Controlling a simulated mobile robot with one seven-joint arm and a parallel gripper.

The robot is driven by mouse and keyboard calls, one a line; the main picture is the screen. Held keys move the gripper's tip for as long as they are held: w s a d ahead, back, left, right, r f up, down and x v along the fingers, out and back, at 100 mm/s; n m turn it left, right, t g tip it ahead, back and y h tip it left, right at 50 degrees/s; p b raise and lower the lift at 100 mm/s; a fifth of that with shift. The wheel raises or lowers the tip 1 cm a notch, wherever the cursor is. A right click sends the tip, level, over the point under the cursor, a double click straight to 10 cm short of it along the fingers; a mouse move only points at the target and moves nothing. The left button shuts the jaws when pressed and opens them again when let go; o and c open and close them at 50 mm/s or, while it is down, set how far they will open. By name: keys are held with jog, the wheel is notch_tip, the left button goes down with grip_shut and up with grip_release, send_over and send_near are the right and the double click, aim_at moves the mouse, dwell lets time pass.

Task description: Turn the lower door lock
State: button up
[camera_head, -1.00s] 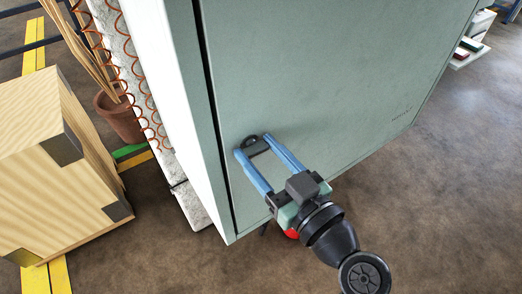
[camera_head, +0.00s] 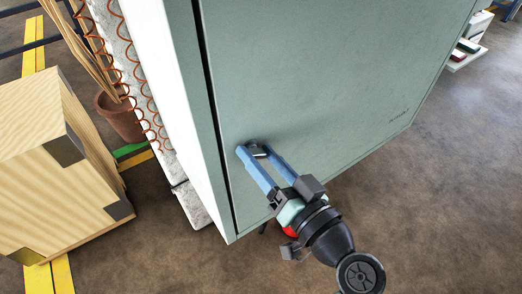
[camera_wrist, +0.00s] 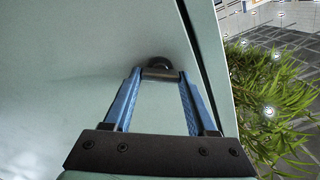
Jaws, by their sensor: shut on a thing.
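The lower door lock (camera_wrist: 160,67) is a small dark round fitting with a bar-like handle, low on the grey-green cabinet door (camera_head: 320,80) near its left edge. My gripper (camera_head: 253,150) has its two blue fingers at the lock, shut on its handle. In the wrist view the fingertips (camera_wrist: 160,76) sit at either end of the handle, and the round base shows just beyond. In the head view the fingers partly hide the lock.
A wooden crate (camera_head: 50,165) with dark corners stands at the left. A plant pot (camera_head: 120,118) and an orange coil (camera_head: 135,75) are beside the cabinet. A low white shelf (camera_head: 468,55) is at the far right.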

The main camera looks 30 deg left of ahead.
jog(key=m+p, duration=0.2)
jog(key=m, duration=0.1)
jog(key=m+p, duration=0.2)
jog(key=m, duration=0.1)
jog(key=shift+w+d+r+m, duration=0.1)
jog(key=shift+r+m, duration=0.05)
jog(key=shift+m, duration=0.15)
jog(key=m+p, duration=0.2)
jog(key=m, duration=0.1)
jog(key=shift+m+p, duration=0.35)
jog(key=shift+m, duration=0.05)
jog(key=shift+f+m+p, duration=0.25)
jog(key=shift+m+p, duration=0.2)
jog(key=shift+m, duration=0.35)
jog(key=o, duration=1.4)
jog(key=shift+c, duration=0.2)
jog(key=b+v, duration=0.1)
jog(key=v, duration=1.2)
jog(key=shift+b, duration=0.4)
